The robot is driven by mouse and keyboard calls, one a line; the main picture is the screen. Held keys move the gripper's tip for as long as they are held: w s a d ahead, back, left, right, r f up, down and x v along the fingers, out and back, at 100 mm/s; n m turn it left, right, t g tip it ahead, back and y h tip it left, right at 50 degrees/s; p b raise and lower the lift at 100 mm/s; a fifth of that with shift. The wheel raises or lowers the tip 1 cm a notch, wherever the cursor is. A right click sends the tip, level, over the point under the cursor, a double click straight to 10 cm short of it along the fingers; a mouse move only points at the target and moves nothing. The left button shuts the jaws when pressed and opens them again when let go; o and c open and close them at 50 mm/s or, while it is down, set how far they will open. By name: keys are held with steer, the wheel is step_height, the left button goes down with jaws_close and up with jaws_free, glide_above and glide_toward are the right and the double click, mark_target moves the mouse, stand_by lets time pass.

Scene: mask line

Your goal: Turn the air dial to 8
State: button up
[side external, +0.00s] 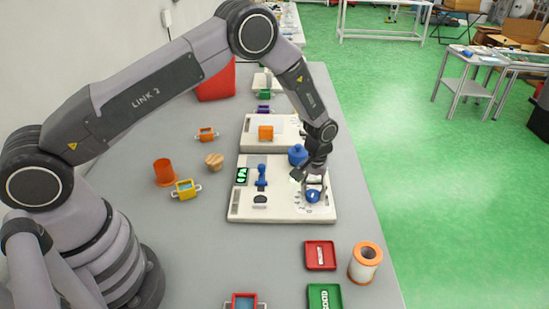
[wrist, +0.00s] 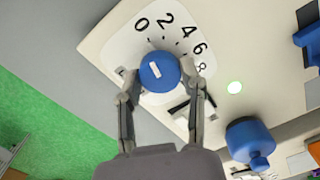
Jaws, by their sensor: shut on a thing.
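The air dial is a round blue knob (wrist: 160,71) with a short white mark on top. It sits on a white scale plate (wrist: 118,48) printed 0, 2, 4, 6, 8. The white mark slants up and left, roughly toward the 0 side. The dial also shows in the side view (side external: 312,196), at the right of the near white panel (side external: 285,213). My gripper (wrist: 160,78) is shut on the dial, one finger on each side. The right finger partly covers the scale near 8.
The near panel also carries a blue lever (side external: 261,178), a round blue knob (side external: 298,155), a green-lit display (side external: 242,175) and a black switch (side external: 260,199). A red tray (side external: 320,255) and an orange-rimmed cylinder (side external: 365,262) stand in front. The table's right edge is close by.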

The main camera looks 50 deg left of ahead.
steer(key=shift+m, duration=0.4)
steer(key=m, duration=1.1)
steer(key=shift+m, duration=0.3)
steer(key=m, duration=1.1)
steer(key=shift+f+m, duration=0.1)
steer(key=shift+m, duration=0.3)
steer(key=o, duration=1.2)
steer(key=shift+c, duration=0.2)
